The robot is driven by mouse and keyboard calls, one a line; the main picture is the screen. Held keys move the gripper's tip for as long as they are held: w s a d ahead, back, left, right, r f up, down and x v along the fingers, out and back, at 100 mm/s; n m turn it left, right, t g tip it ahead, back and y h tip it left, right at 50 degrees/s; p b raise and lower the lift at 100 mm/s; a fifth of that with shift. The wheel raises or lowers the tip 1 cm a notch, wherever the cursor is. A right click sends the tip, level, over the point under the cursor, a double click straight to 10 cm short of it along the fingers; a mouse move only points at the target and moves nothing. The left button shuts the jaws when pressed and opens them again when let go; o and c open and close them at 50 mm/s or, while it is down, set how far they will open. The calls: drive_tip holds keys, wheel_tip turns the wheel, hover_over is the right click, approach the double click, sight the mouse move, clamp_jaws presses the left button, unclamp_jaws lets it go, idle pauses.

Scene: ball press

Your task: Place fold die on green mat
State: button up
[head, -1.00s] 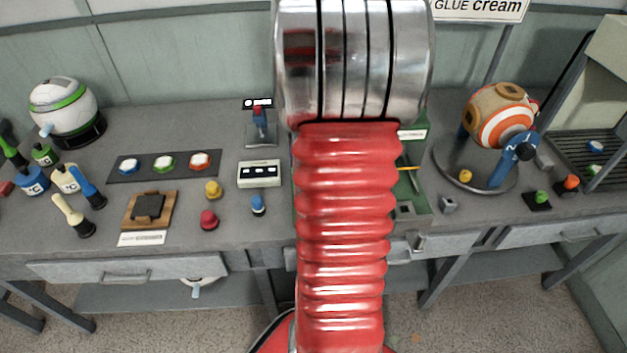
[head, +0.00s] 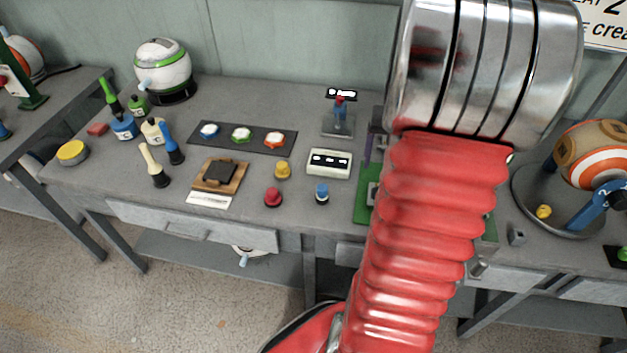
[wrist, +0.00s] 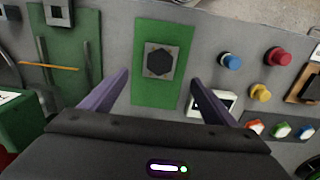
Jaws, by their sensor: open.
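The green mat (wrist: 145,97) lies flat on the bench, and its left edge shows beside my arm in the head view (head: 363,209). A grey square block with a dark hexagonal face (wrist: 160,61), apparently the fold die, sits on the mat, inside its edges. It is partly visible in the head view (head: 372,194). My gripper (wrist: 158,80) is open and empty, its two purple fingers spread over the mat. The block lies just beyond the fingertips, between their lines and apart from both. My red arm hides much of this area in the head view.
Blue (head: 322,194), red (head: 273,196) and yellow (head: 283,169) knobs and a cream box (head: 330,163) stand left of the mat. A larger green board (wrist: 62,50) with a yellow rod is on the other side. A round stand with a striped ball (head: 592,154) is farther right.

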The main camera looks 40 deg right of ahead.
drive_tip(key=w+a+r+n+t+h, duration=0.15)
drive_tip(key=a+r, duration=0.25)
drive_tip(key=a, duration=0.5)
drive_tip(key=w+a+r+n+t, duration=0.1)
drive_tip(key=w+a+r+n, duration=0.3)
drive_tip(key=a, duration=0.6)
drive_tip(key=s+a+r+n+t, duration=0.1)
drive_tip(key=s+a+r+n, duration=0.1)
drive_tip(key=a, duration=0.7)
drive_tip(key=s+a+r+n+t+y, duration=0.1)
drive_tip(key=s+a+r+n+t, duration=0.1)
drive_tip(key=s+a, duration=0.3)
drive_tip(key=a, duration=0.4)
drive_tip(key=shift+y, duration=0.25)
drive_tip(key=shift+c, duration=0.3)
